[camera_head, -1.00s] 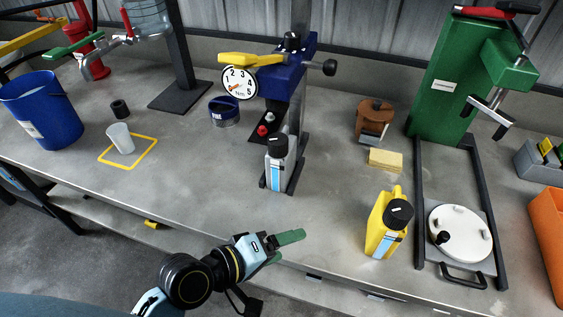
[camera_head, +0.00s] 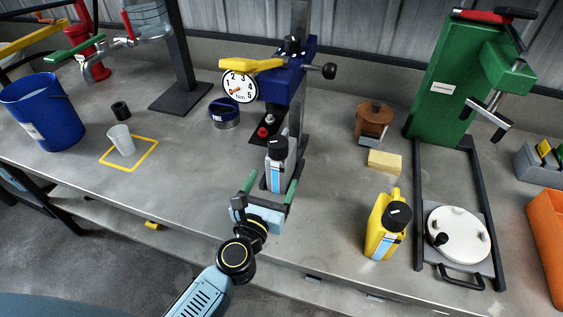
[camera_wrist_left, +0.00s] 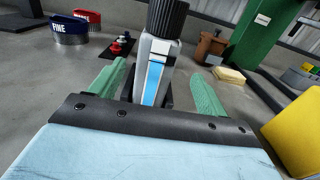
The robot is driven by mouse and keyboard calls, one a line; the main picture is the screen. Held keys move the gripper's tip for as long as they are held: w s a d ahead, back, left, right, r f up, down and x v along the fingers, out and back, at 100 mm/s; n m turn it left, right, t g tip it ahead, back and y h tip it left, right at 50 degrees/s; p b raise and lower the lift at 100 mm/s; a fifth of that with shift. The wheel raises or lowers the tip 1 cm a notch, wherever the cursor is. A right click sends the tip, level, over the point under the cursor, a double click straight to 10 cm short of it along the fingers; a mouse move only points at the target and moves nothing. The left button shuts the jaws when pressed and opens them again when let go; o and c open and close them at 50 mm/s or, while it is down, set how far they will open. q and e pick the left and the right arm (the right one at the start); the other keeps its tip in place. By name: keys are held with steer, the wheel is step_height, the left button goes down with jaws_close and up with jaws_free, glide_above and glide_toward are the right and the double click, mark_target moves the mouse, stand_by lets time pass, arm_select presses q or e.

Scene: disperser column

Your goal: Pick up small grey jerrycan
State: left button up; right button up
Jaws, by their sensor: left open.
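The small grey jerrycan (camera_head: 275,172) with a black cap and a blue-white label stands upright at the foot of the blue disperser column (camera_head: 284,75). My left gripper (camera_head: 268,186) is open in front of it, its green fingers to either side of the jerrycan's lower body. In the left wrist view the jerrycan (camera_wrist_left: 157,75) stands between the two green fingertips (camera_wrist_left: 160,85). I cannot tell whether either finger touches it. The jerrycan's base is partly hidden by the gripper. My right gripper is not in view.
A yellow jerrycan (camera_head: 384,228) stands to the right near the table's front edge. Table between cup and jerrycan is clear.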

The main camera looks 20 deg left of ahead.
mark_target(277, 172)
arm_select(q)
steer(key=w, duration=0.3)
steer(key=shift+w, duration=0.25)
steer(key=shift+w+a, duration=0.15)
steer(key=shift+w, duration=2.6)
jaws_close()
